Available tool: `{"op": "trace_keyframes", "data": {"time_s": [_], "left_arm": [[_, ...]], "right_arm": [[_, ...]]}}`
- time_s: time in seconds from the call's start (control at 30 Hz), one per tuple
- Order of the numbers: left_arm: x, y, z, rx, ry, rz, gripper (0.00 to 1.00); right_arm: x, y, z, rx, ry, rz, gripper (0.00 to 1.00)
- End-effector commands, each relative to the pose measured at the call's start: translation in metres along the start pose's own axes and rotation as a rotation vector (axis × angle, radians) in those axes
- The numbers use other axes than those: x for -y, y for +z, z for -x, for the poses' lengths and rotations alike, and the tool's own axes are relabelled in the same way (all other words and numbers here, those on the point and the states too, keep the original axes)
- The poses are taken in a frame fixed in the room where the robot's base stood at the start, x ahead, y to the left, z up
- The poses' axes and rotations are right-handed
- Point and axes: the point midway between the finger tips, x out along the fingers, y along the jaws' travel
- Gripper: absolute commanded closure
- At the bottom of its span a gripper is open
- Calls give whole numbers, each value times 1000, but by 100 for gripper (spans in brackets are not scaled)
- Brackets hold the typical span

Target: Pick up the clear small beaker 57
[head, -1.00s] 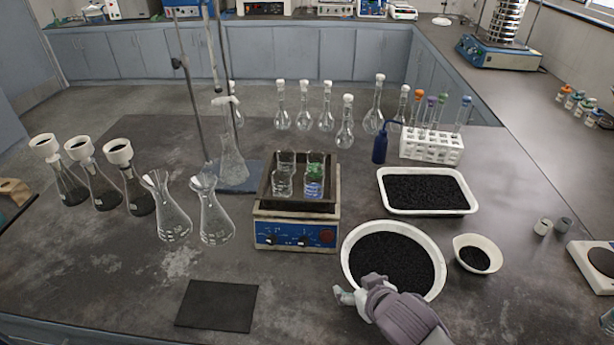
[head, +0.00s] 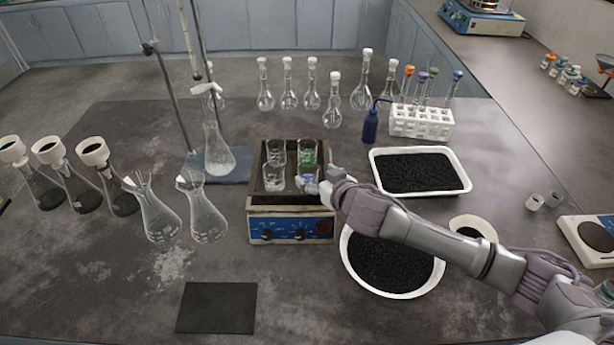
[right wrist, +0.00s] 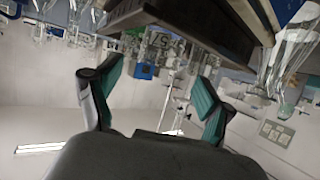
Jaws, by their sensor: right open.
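Small beakers stand in the brown tray of the shaker (head: 292,222), on the dark bench. One clear beaker (head: 275,176) is at the tray's front left and another clear beaker (head: 276,151) at the back left. A beaker with green (head: 307,152) is at the back right. A beaker with blue contents at the front right is partly hidden by my right gripper (head: 311,183). My right gripper is at the tray's right side, beside the front beakers. Its fingers are apart and empty in the right wrist view (right wrist: 156,98). My left gripper is not in view.
Erlenmeyer flasks (head: 204,212) stand left of the shaker, and volumetric flasks (head: 333,104) behind it. A white tray of black grains (head: 450,186) and a round white bowl (head: 345,268) are on the right, under or near my right arm. A dark mat (head: 216,307) lies in front.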

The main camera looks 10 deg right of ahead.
Motion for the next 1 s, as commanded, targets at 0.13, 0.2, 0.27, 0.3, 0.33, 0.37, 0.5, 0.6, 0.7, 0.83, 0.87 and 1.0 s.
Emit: {"op": "trace_keyframes", "data": {"time_s": [0.13,0.2,0.27,0.3,0.33,0.37,0.5,0.6,0.7,0.83,0.87,1.0], "left_arm": [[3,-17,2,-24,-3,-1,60],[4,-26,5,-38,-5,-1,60],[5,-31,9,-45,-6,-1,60],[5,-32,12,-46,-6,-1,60],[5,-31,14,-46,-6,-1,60],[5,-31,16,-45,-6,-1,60],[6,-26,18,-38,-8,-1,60],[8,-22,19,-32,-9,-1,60],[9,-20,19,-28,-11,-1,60],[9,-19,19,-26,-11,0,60],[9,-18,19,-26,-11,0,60],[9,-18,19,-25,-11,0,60]], "right_arm": [[0,0,-7,1,0,1,19],[0,-1,-12,1,0,1,19],[-1,-1,-18,1,2,1,19],[0,-1,-24,1,1,2,19],[0,-2,-28,1,1,1,19],[-1,-1,-32,1,2,2,19],[-1,1,-49,0,1,1,19],[-1,2,-56,1,1,1,19],[-1,3,-58,0,1,1,19],[-1,3,-58,1,0,1,19],[-1,3,-58,1,0,1,19],[-1,3,-58,1,1,1,39]]}}
